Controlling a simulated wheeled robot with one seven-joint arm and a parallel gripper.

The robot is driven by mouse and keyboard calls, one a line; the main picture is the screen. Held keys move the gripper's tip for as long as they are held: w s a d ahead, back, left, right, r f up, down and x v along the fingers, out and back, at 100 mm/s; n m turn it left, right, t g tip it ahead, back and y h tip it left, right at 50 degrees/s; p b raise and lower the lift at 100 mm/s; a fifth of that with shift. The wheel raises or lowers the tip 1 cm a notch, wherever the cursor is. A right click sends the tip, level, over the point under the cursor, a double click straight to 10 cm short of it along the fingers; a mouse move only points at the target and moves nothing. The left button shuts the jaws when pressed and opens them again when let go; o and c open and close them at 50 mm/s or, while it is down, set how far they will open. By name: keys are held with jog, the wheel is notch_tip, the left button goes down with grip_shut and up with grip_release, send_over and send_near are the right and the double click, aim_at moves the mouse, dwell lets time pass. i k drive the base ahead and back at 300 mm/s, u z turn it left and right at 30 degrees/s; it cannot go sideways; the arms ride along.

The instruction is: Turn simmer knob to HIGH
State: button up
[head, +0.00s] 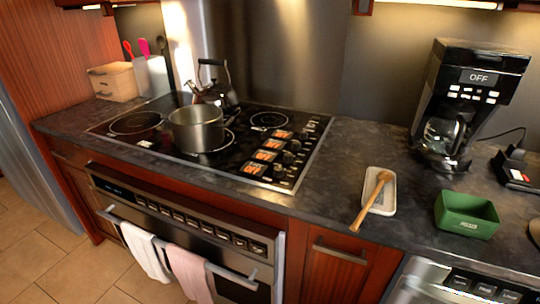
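The black cooktop (225,165) is set into the dark counter. Several dark knobs (288,157) stand in a row along its right side. Orange-lit labels (265,156) lie just left of the knobs. The nearest label seems to read OFF; the others are too small to read surely. I cannot tell which knob is the simmer knob. My gripper is not in this view, so its state and its place relative to the knobs are hidden.
A steel pot (197,128) and a kettle (214,88) stand on the cooktop. Right of it are a spoon rest (387,197) with a wooden spoon (371,201), a green container (467,214) and a coffee maker (470,85). Towels (188,272) hang on the oven handle below.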

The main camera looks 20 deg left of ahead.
aim_at(288, 156)
jog(key=z, duration=1.1)
jog(key=k, duration=0.95)
jog(key=u, duration=1.45)
jog(key=i, duration=0.9)
